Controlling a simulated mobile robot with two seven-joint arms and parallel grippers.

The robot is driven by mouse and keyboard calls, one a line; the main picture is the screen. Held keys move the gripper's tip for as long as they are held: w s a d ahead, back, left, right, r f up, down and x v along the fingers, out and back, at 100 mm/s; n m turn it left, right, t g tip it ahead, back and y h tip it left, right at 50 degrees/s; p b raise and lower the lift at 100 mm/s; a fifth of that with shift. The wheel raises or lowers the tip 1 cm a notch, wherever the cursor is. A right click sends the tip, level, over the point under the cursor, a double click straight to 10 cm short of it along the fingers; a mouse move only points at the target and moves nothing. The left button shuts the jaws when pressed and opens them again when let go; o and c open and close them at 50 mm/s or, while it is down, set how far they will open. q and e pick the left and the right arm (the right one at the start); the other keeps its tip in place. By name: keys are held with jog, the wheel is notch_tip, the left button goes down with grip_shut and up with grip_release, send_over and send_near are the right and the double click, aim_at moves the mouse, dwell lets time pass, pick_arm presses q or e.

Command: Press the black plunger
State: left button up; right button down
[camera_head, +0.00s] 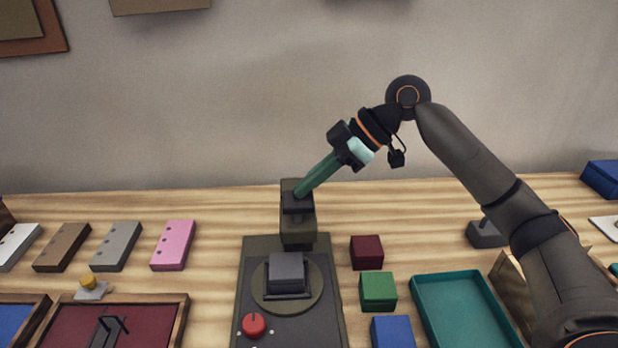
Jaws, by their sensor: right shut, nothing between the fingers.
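A dark station (250,282) stands at the middle of the table. An olive post (298,232) rises at its back and carries a black block (297,205), which looks like the plunger. My right gripper (302,191) reaches down from the upper right, tilted, with its green fingers shut and empty. Its fingertips are at the top of the black block and overlap it in the picture; I cannot tell whether they touch. A dark grey block (287,270) sits on the station's round disc (267,299), in front of the post. My left gripper is not in view.
A red knob (254,325) is on the station's front. Dark red (367,252), green (378,290) and blue (392,332) blocks stand to its right, beside a teal tray (422,303). Several flat blocks, including a pink one (174,245), and framed trays (183,322) lie left.

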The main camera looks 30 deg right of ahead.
aim_at(309, 198)
jog(key=shift+f, duration=0.1)
notch_tip(309, 198, down, 3)
jog(key=shift+f+b, duration=0.15)
jog(key=shift+b, duration=0.4)
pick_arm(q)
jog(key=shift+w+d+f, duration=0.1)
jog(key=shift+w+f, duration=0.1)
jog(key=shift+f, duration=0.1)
pick_arm(e)
jog(key=shift+s+f, duration=0.15)
jog(key=shift+f, duration=0.1)
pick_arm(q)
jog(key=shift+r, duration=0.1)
pick_arm(e)
jog(key=shift+r, duration=0.1)
